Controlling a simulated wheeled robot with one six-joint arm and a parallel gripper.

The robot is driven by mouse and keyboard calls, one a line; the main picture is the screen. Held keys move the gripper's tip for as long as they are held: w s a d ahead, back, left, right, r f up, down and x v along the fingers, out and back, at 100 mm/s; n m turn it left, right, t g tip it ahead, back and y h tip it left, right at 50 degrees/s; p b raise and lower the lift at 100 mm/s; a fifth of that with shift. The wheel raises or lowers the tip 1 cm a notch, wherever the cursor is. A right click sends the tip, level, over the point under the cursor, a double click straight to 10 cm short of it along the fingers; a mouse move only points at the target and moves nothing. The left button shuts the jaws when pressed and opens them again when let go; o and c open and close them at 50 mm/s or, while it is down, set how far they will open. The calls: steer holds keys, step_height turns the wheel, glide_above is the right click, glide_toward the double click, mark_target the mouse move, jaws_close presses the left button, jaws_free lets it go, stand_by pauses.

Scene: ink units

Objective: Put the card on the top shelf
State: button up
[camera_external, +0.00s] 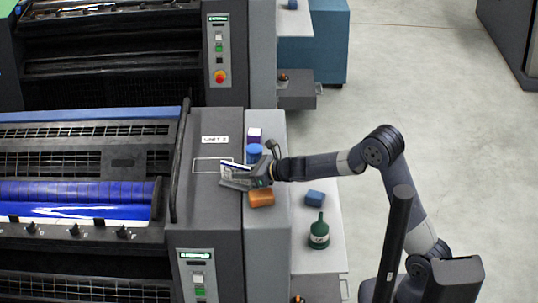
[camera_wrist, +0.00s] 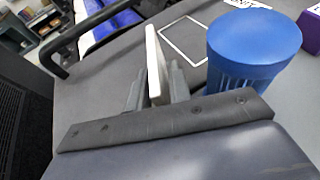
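The card (camera_external: 236,168) is white with dark blue print and stands on edge at my gripper (camera_external: 238,182). In the wrist view, the card (camera_wrist: 154,58) is seen nearly edge-on between the two grey fingers of my gripper (camera_wrist: 157,84), which are closed on it. The gripper is over the dark grey unit top (camera_external: 207,125), just right of a white outlined rectangle (camera_external: 197,165). The rectangle also shows beyond the card in the wrist view (camera_wrist: 192,22). The card's lower part is hidden by the fingers. I cannot tell which surface is the top shelf.
A blue cylinder (camera_wrist: 250,50) stands close right of the gripper, with a purple box (camera_external: 254,134) behind it. An orange block (camera_external: 262,198) lies just in front. A blue block (camera_external: 315,198) and green bottle (camera_external: 319,234) stand on the lower white side shelf (camera_external: 333,222).

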jaws_close()
